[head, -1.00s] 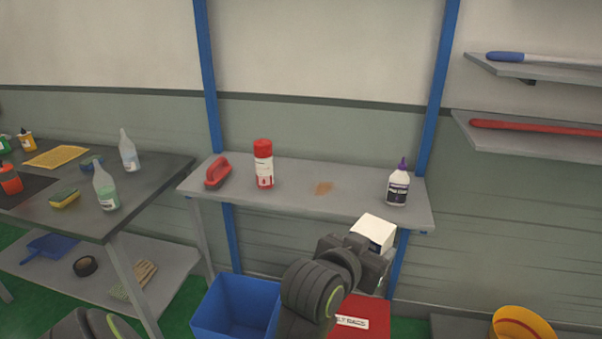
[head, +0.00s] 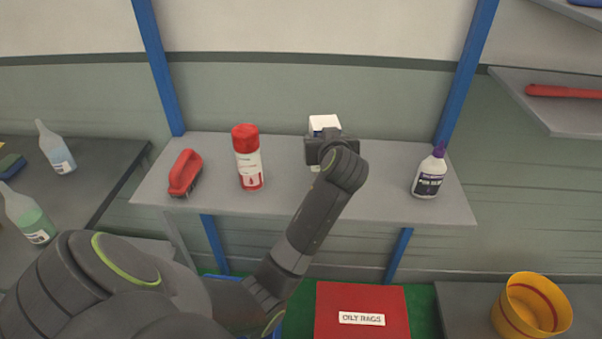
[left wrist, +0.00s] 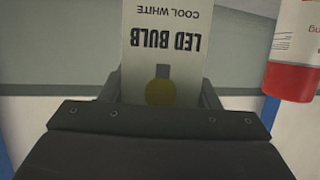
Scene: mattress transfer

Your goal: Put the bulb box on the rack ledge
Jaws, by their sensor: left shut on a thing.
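The bulb box (head: 323,123) is white, and its top shows above my left gripper (head: 322,146) in the head view. In the left wrist view the box (left wrist: 163,45) reads "LED BULB", upside down, between the two fingers. My left gripper is shut on it. It is over the middle of the grey rack ledge (head: 290,205), between a red-capped spray can (head: 247,158) and a purple-capped bottle (head: 430,173). My gripper hides most of the box in the head view, so I cannot tell whether its bottom touches the ledge. My right gripper is out of view.
A red-handled brush (head: 185,173) lies at the ledge's left end. Blue rack posts (head: 160,70) stand on both sides. The spray can also shows in the left wrist view (left wrist: 293,45). A red "OILY RAGS" box (head: 362,300) and a yellow bucket (head: 531,305) are below.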

